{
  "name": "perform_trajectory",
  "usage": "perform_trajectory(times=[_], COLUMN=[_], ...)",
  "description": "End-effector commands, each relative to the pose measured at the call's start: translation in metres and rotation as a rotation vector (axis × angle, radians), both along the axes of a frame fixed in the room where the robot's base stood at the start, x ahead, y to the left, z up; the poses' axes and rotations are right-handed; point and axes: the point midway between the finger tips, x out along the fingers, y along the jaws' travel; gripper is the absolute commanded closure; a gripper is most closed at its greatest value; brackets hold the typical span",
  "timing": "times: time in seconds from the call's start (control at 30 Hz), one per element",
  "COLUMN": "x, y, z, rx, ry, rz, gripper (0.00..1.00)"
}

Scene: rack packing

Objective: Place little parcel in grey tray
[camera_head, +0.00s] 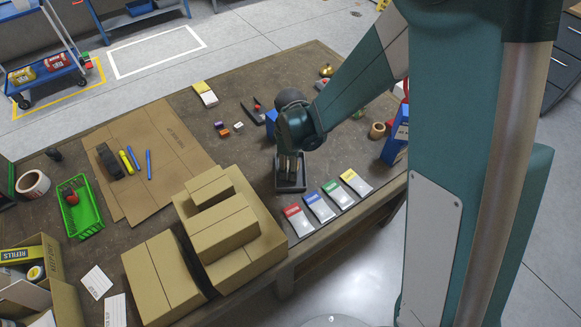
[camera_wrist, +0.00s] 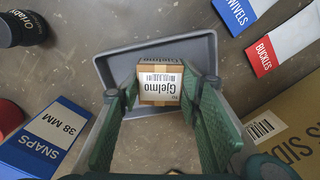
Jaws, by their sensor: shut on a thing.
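The little parcel (camera_wrist: 159,78) is a small brown box with a white printed label. In the wrist view it sits between the green fingers of my gripper (camera_wrist: 160,90), which is shut on it. Behind the parcel lies the grey tray (camera_wrist: 118,66), shallow and rimmed. The parcel overlaps the tray in this view, and its exact height over it cannot be told. In the head view my gripper (camera_head: 290,166) points down over the grey tray (camera_head: 291,188); the parcel is not clearly visible there.
Several coloured label packets (camera_head: 326,205) lie right of the tray. Stacked cardboard boxes (camera_head: 222,230) stand to its front left. A blue box (camera_head: 271,121) stands just behind it. A flat cardboard sheet (camera_head: 160,165) and a green basket (camera_head: 80,212) lie farther left.

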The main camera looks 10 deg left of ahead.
Motion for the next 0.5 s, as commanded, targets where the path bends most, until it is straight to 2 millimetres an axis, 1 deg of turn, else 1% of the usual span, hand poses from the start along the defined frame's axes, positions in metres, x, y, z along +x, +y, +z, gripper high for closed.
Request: perform_trajectory(times=[0.27, 0.3, 0.4, 0.5], x=[0.0000, 0.0000, 0.0000, 0.0000], y=[0.0000, 0.0000, 0.0000, 0.0000], z=[-0.0033, -0.0036, -0.0027, -0.0026], rx=[0.000, 0.000, 0.000, 0.000], ry=[0.000, 0.000, 0.000, 0.000], rz=[0.000, 0.000, 0.000, 0.000], gripper=[0.78, 0.64, 0.51, 0.50])
